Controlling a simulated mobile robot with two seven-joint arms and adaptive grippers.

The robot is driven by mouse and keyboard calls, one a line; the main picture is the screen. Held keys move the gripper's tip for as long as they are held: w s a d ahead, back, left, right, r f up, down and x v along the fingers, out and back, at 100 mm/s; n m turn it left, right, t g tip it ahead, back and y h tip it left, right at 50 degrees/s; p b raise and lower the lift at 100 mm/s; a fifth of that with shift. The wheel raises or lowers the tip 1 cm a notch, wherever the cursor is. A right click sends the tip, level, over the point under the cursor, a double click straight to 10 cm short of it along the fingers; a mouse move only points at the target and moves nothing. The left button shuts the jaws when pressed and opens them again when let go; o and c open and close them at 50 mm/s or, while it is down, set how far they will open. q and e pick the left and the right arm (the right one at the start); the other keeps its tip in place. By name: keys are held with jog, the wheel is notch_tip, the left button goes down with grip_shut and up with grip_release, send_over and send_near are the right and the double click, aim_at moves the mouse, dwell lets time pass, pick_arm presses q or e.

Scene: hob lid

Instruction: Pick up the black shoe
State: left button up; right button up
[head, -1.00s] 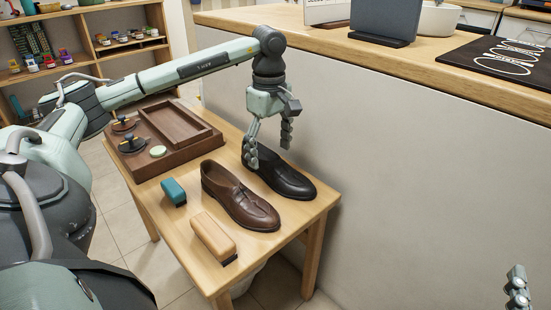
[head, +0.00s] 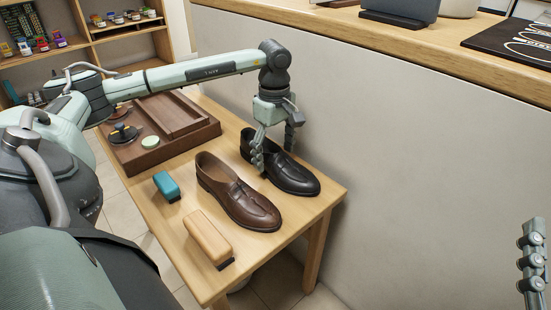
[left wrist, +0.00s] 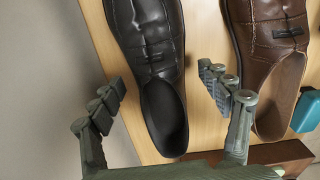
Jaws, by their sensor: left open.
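The black shoe (head: 287,172) stands on the wooden table, beside the wall and to the right of the brown shoe (head: 237,195). My left gripper (head: 273,148) is open from above, with its fingers down around the rear part of the black shoe. In the left wrist view the black shoe (left wrist: 151,45) lies between the two spread fingers of the gripper (left wrist: 165,100), with no clear contact. The brown shoe (left wrist: 262,40) is just right of the right finger there. My right gripper (head: 533,260) shows only partly at the right edge; its opening cannot be made out.
A tan brush (head: 208,238) and a teal brush (head: 167,186) lie left of the brown shoe on the table (head: 182,258). A brown wooden box (head: 150,155) with small round items is at the back. A wall and raised counter (head: 400,50) border the right side.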

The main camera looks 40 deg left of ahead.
pick_arm(q)
jog(key=shift+f, duration=0.15)
jog(key=c, duration=1.4)
